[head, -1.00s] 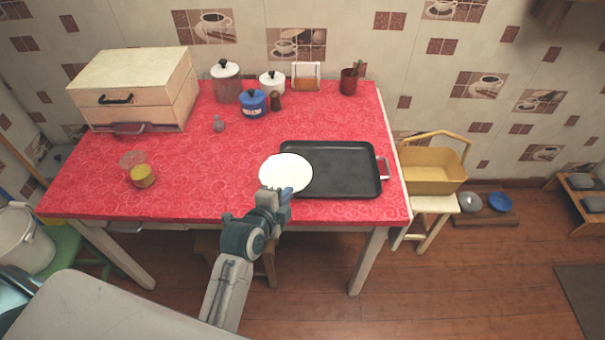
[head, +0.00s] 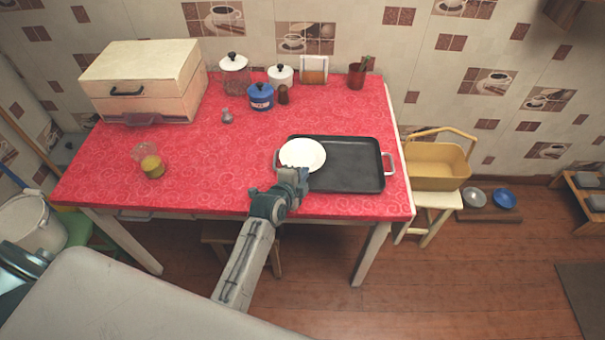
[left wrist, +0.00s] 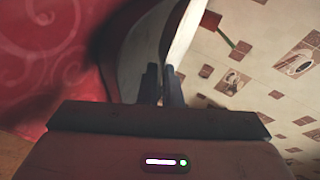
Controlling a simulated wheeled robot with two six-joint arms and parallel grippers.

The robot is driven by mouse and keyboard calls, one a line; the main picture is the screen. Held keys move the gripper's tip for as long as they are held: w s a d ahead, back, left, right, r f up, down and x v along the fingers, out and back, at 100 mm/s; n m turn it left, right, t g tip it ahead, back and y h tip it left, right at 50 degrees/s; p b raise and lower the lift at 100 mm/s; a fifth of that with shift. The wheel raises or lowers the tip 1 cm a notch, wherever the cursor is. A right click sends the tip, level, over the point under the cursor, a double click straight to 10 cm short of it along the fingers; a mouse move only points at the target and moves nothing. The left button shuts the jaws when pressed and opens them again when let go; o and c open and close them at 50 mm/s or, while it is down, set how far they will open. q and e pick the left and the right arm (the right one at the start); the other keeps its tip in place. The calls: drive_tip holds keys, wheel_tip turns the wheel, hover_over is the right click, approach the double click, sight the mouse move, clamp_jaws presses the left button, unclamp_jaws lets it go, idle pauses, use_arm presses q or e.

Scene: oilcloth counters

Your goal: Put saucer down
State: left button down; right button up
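The white saucer (head: 302,154) shows in the head view over the left end of the black tray (head: 352,166). My left gripper (head: 299,178) is at the saucer's near rim and is shut on it. In the left wrist view the two fingertips (left wrist: 162,78) are close together, with the saucer (left wrist: 183,32) seen nearly edge-on at them. I cannot tell whether the saucer touches the tray or is held just above it. My right gripper is not in view.
The red-covered table (head: 225,175) has clear room left of the tray. A glass with yellow contents (head: 152,166) stands at the left. A blue pot (head: 261,97), other jars and a cream box (head: 145,80) stand at the back. A yellow basket (head: 437,168) is off to the right.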

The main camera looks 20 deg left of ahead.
use_arm(q)
drive_tip(key=shift+f, duration=0.1)
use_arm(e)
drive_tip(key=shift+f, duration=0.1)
use_arm(q)
drive_tip(key=shift+f+b, duration=0.25)
drive_tip(key=shift+b, duration=0.05)
drive_tip(key=c, duration=1.6)
unclamp_jaws()
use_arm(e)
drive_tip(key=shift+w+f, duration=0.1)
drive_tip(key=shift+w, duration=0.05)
use_arm(q)
drive_tip(key=shift+r, duration=0.1)
drive_tip(key=shift+r+p, duration=0.4)
drive_tip(key=shift+p, duration=0.05)
drive_tip(key=b+v, duration=0.2)
drive_tip(key=v, duration=0.8)
drive_tip(key=shift+s+f, duration=0.1)
drive_tip(key=shift+s, duration=0.15)
drive_tip(key=shift+v, duration=0.75)
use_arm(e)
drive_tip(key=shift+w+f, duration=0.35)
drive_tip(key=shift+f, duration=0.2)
